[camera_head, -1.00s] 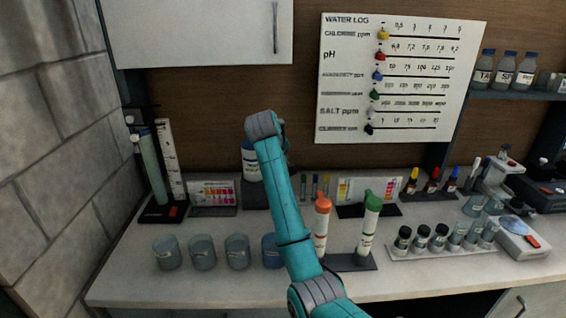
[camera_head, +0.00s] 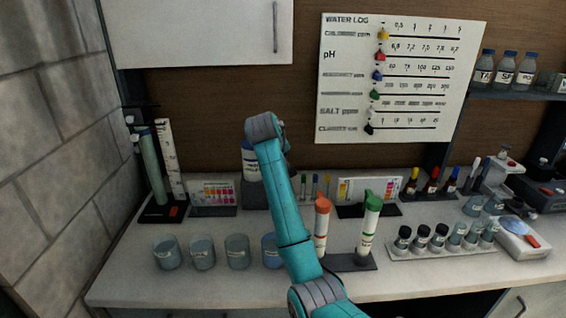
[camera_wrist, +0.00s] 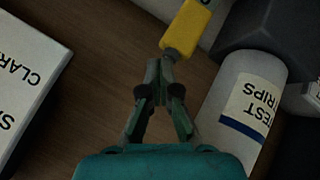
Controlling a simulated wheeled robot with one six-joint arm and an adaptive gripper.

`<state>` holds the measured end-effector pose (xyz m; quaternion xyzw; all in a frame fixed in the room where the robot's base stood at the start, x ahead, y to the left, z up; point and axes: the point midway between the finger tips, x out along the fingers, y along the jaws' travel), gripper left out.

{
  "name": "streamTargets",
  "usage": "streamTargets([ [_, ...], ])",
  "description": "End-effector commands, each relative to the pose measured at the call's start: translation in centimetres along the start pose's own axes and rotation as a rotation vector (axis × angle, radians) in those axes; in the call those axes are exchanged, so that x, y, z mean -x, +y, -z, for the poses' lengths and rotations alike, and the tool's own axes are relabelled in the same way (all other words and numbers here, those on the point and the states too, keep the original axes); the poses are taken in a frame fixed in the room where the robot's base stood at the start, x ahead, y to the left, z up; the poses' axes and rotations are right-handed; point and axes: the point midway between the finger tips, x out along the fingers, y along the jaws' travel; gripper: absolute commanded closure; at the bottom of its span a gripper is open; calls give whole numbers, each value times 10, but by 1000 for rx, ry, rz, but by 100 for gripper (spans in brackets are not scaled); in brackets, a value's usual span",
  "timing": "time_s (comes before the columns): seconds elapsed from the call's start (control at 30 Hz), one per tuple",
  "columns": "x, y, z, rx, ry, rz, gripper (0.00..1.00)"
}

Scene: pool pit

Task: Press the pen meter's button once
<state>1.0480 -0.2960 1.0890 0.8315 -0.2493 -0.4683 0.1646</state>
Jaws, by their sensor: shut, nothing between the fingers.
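In the wrist view, my gripper (camera_wrist: 163,76) is shut and empty, its two dark fingertips together. A yellow piece (camera_wrist: 186,30) with a pale upper part lies just beyond the tips; it looks like the pen meter, cut off by the top edge. The tips overlap its near end in the picture; I cannot tell whether they touch it. I cannot make out its button. In the head view my arm covers this spot, and neither the fingers nor the meter shows clearly.
A white test strips bottle (camera_wrist: 240,105) stands close right of the fingers; it also shows in the head view (camera_head: 250,160). The water log board (camera_head: 400,75) hangs on the wall. Orange-capped (camera_head: 321,225) and green-capped (camera_head: 369,228) tubes stand near my arm, with cups (camera_head: 202,253) to the left.

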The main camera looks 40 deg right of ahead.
Motion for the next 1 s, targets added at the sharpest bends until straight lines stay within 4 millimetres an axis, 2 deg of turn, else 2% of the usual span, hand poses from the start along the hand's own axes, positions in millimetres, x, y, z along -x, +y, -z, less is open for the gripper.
streamTargets([
  [0.33, 11, 8, 8, -1, 0, 0, 100],
  [0.77, 13, 10, 10, 0, 1, 0, 100],
  [1.0, 25, 18, 18, 0, 1, 0, 100],
])
